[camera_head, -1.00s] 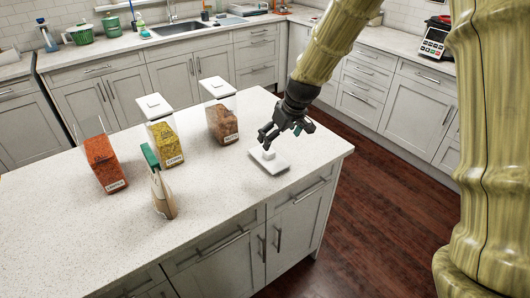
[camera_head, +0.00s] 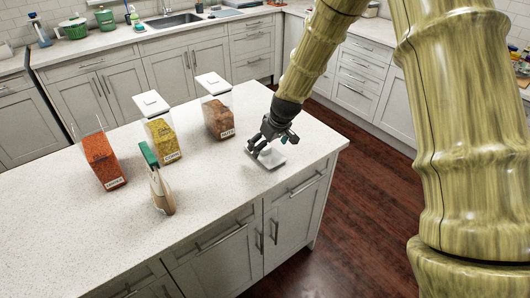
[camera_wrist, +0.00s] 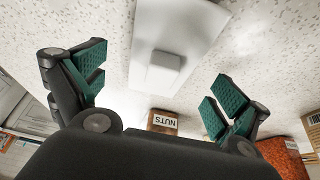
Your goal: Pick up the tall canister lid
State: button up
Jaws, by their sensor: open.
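A flat white lid (camera_head: 277,163) with a small square knob lies on the counter near its right edge. My gripper (camera_head: 263,150) is right above it and hides part of it in the head view. In the wrist view the lid (camera_wrist: 180,30) lies ahead of my gripper (camera_wrist: 157,88), with its knob (camera_wrist: 163,72) between the two green-padded fingers. The fingers are spread open and hold nothing. I cannot tell whether a fingertip touches the lid.
Clear canisters stand to the left: an orange-filled one (camera_head: 102,160), a yellow-filled one (camera_head: 163,140) and a brown NUTS one (camera_head: 218,118). White lids (camera_head: 151,103) show by the latter two. A green-topped bag (camera_head: 161,188) stands in front. The counter's front is clear.

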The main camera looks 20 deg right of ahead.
jog(key=shift+p+x, duration=0.4)
jog(key=shift+x, duration=1.05)
jog(key=shift+a, duration=0.1)
jog(key=shift+s, duration=0.1)
jog(key=shift+c, duration=0.2)
jog(key=c, duration=1)
jog(key=shift+c, duration=0.4)
jog(key=shift+r, duration=0.15)
